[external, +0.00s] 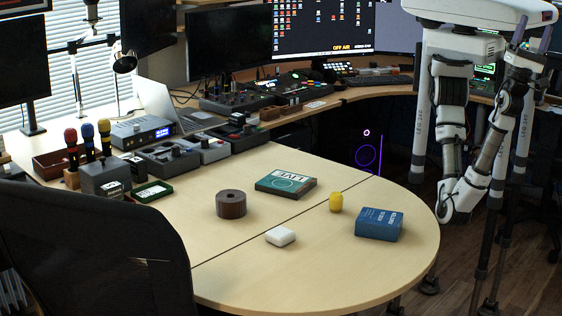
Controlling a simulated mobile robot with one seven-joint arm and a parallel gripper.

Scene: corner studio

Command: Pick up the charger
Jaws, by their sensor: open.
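A small white block with rounded edges, which looks like the charger (281,236), lies on the pale wooden table (330,275), near its front middle. My gripper (532,36) is at the upper right, raised beside my body with its two fingers pointing up and apart. It is open and empty, far from the white block and off the table. My arm is folded, its elbow low beside the table's right edge.
Around the white block stand a dark round wooden piece (231,204), a green box (286,184), a yellow cylinder (336,202) and a blue box (379,224). Audio gear and microphones (88,140) line the left. A black chair (90,250) is at front left.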

